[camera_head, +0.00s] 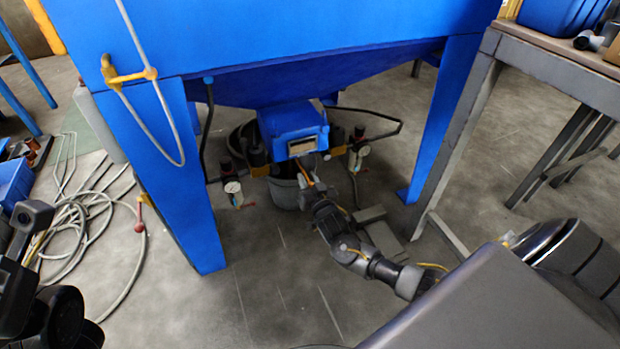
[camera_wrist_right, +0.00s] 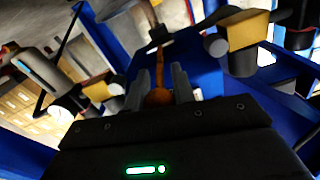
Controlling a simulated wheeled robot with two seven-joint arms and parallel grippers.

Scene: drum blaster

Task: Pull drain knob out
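A bit of the orange rod shows there; the ball itself is hidden. Only dark links of my left arm show at the left edge; its gripper is out of view.
Gauges and valves (camera_head: 233,188) hang on both sides of the outlet. A grey bucket (camera_head: 285,193) stands below it. Blue legs (camera_head: 185,190) flank my right arm. A metal table (camera_head: 560,75) stands at the right, and loose hoses (camera_head: 85,215) lie at the left.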

